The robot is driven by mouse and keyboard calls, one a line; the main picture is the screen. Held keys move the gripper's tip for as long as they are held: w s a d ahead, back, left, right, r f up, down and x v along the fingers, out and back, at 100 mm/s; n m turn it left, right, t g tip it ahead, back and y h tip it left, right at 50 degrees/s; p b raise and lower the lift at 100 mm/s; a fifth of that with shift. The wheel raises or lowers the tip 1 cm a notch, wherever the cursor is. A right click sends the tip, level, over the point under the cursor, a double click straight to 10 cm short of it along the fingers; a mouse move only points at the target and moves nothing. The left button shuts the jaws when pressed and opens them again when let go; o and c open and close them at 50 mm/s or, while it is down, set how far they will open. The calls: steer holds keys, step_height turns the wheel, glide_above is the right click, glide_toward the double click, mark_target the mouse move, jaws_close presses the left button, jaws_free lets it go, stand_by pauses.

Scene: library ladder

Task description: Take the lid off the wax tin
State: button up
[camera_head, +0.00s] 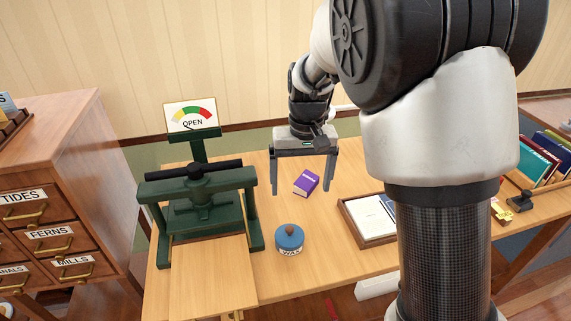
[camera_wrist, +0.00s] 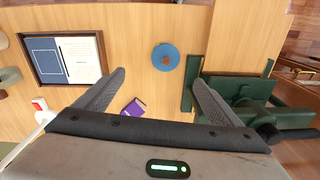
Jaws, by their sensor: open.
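The wax tin (camera_head: 289,245) is a short round tin with a white WAX label, standing on the table right of the green press. Its blue lid (camera_head: 290,237) with a brown knob is on top. In the wrist view the lid (camera_wrist: 165,57) shows from above, beyond the fingertips and between their lines. My gripper (camera_head: 304,190) is open and empty, above the table and behind the tin, apart from it. The fingers also show in the wrist view (camera_wrist: 160,78).
A green press (camera_head: 200,205) with an OPEN dial sign (camera_head: 191,115) stands left of the tin. A purple book (camera_head: 306,183) lies behind it. A wooden tray (camera_head: 352,222) with papers lies to the right. A drawer cabinet (camera_head: 60,190) is at far left. The table around the tin's front is clear.

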steer(key=a+f, duration=0.1)
steer(key=a, duration=0.1)
glide_above(290, 228)
steer(key=f, duration=1.2)
steer(key=shift+s+d+f, duration=0.1)
steer(key=shift+s+d, duration=0.1)
steer(key=shift+d, duration=0.15)
steer(key=shift+w+a+f+b, duration=0.1)
steer(key=shift+a+f+b, duration=0.1)
steer(key=shift+f, duration=1.2)
steer(key=shift+w+a+f+b, duration=0.1)
steer(key=shift+a+f, duration=0.1)
steer(key=shift+f, duration=1.2)
steer(key=c, duration=1.1)
